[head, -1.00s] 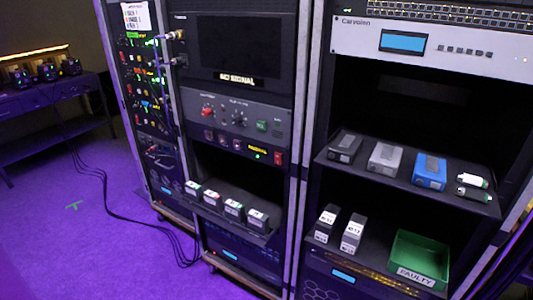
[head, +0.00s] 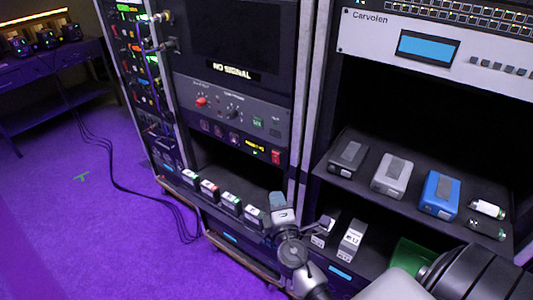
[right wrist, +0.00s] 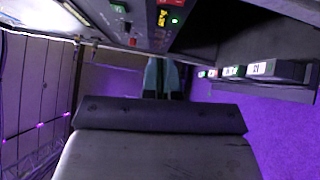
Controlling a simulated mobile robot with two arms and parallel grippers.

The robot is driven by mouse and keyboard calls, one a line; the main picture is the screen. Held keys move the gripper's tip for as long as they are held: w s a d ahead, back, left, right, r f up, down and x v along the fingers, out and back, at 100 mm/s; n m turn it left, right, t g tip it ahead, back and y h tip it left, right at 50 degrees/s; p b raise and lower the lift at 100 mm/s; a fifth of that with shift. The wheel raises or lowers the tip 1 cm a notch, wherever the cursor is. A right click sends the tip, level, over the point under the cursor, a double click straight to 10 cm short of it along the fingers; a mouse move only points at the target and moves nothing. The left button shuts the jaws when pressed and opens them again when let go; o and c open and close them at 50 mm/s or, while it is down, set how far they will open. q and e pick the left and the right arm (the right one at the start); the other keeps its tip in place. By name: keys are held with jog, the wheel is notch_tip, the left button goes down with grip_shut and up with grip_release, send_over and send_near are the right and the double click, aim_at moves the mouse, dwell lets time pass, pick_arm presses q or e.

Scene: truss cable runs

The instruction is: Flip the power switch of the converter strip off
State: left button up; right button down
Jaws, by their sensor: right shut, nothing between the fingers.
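The converter strip (head: 240,143) is a dark panel row low in the middle rack, with small round connectors, a yellow display and a green light. What looks like its red power switch (head: 276,157) sits at the strip's right end; I cannot tell its position. In the right wrist view the strip (right wrist: 158,28) is turned sideways at the top, with the red switch (right wrist: 132,42) near the dark edge. My right gripper (head: 278,199) is shut and empty, below the switch and apart from it. Its fingertips (right wrist: 162,72) show in the wrist view. My left gripper is out of view.
Several labelled modules (head: 230,203) stand on a shelf below the strip, left of my right gripper. The right rack's shelf (head: 345,180) holds several boxes. A green bin (head: 408,254) is partly hidden behind my right arm. Cables lie on the purple floor at left.

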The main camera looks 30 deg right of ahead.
jog(key=shift+a+r, duration=0.1)
jog(key=shift+r, duration=0.2)
jog(key=shift+w, duration=0.1)
jog(key=p, duration=0.3)
send_near(275, 154)
jog(key=w+a, duration=0.2)
jog(key=w, duration=0.2)
jog(key=d, duration=0.1)
jog(key=w+d, duration=0.1)
jog(key=d, duration=0.1)
jog(key=w+d, duration=0.1)
jog(key=shift+d+r, duration=0.2)
jog(key=shift+r, duration=0.1)
jog(key=shift+w, duration=0.1)
